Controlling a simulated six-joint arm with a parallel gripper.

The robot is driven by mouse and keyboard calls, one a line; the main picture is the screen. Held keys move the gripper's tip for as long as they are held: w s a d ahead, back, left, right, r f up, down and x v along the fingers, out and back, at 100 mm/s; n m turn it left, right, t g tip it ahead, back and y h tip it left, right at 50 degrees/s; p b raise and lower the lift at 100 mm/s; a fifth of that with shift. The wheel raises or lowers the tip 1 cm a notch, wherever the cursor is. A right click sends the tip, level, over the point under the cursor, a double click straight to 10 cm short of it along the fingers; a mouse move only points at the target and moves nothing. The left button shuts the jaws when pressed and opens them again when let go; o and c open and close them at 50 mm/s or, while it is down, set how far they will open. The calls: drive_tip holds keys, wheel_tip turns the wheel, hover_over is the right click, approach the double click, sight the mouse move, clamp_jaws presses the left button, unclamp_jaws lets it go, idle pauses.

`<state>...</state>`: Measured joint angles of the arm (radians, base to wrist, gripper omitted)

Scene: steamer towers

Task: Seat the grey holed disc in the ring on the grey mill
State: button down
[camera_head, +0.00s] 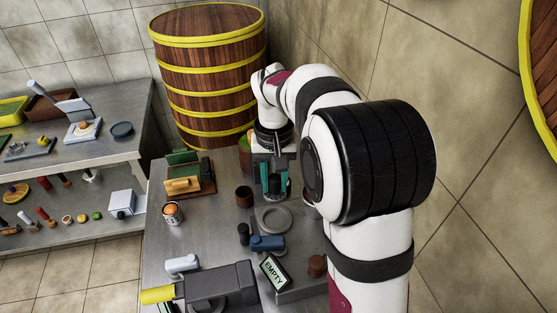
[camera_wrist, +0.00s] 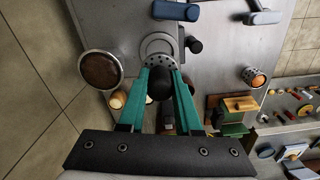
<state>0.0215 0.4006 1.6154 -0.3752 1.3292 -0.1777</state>
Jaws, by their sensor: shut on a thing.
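My gripper (camera_head: 272,192) has teal fingers and points down over the steel table. In the wrist view its fingertips (camera_wrist: 161,72) are closed on the grey holed disc (camera_wrist: 152,60), whose small holes show beyond a black knob (camera_wrist: 160,84) between the fingers. In the head view the disc is hard to make out behind the fingers. The grey ring (camera_head: 288,220) lies just in front of my gripper; it also shows in the wrist view (camera_wrist: 145,44), partly covered by the disc. Whether disc and ring touch, I cannot tell. The grey mill's outline around the ring is unclear.
A brown cup (camera_head: 244,196) stands left of the ring, a black peg (camera_head: 244,234) and a blue part (camera_head: 267,243) in front. An EMPTY sign (camera_head: 273,271), brown cylinder (camera_head: 317,265) and grey machine (camera_head: 217,288) are nearer. A wooden barrel (camera_head: 210,80) stands behind.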

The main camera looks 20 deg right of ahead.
drive_tip(key=shift+w+d+f+m, duration=0.15)
drive_tip(key=shift+w+f, duration=0.15)
drive_tip(key=shift+f, duration=0.15)
drive_tip(key=shift+w+f+m, duration=0.15)
drive_tip(key=shift+w+f, duration=0.1)
drive_tip(key=shift+f, duration=0.2)
hover_over(276, 221)
drive_tip(key=shift+f, duration=2.5)
drive_tip(key=shift+f, duration=1.65)
drive_tip(key=shift+f, duration=1)
drive_tip(key=c, duration=0.5)
unclamp_jaws()
